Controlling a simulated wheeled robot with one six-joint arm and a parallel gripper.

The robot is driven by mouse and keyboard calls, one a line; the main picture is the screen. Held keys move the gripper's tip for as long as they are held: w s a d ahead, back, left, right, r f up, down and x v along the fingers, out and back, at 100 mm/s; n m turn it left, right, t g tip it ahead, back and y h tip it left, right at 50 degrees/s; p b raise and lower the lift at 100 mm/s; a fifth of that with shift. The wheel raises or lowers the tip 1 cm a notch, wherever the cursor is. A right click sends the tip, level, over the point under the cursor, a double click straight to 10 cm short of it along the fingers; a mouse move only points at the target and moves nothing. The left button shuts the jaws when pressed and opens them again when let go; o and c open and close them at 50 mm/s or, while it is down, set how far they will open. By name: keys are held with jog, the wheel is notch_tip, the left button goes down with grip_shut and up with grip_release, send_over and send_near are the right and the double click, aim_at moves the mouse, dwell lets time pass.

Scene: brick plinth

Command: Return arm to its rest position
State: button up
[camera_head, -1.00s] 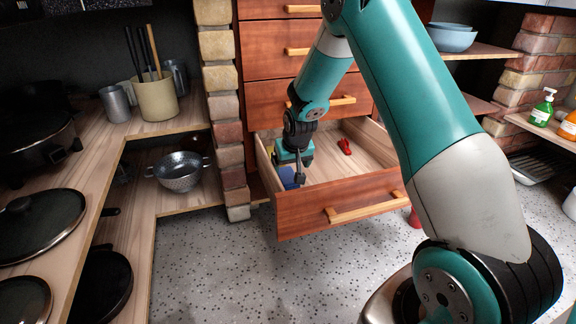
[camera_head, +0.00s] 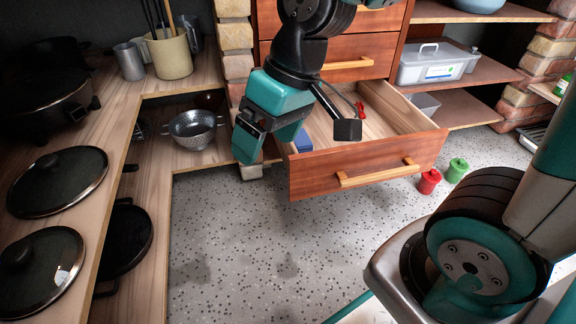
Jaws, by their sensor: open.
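My gripper (camera_head: 262,132), teal and black, hangs in the upper middle of the head view. Its fingers point down, in front of the left part of the open wooden drawer (camera_head: 345,165). It holds nothing that I can see. A black part on a thin bracket juts out to the right of the gripper, over the drawer. Inside the drawer a blue item (camera_head: 302,140) lies at the left and a red item (camera_head: 361,111) lies toward the back. The gripper and bracket hide part of the drawer.
A colander (camera_head: 192,129) sits on the lower left shelf, and pan lids (camera_head: 58,180) lie on the left counter. A red canister (camera_head: 429,181) and a green canister (camera_head: 456,170) stand on the floor right of the drawer. The speckled floor in front is clear.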

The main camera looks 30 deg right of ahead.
jog(key=s+a+r+n+g, duration=0.1)
jog(key=s+a+n, duration=0.1)
jog(key=s, duration=0.7)
jog(key=shift+r+n, duration=0.3)
jog(key=shift+r, duration=0.05)
jog(key=shift+a+r, duration=0.1)
notch_tip(320, 180, up, 52)
jog(key=p, duration=5.2)
jog(key=shift+c, duration=0.5)
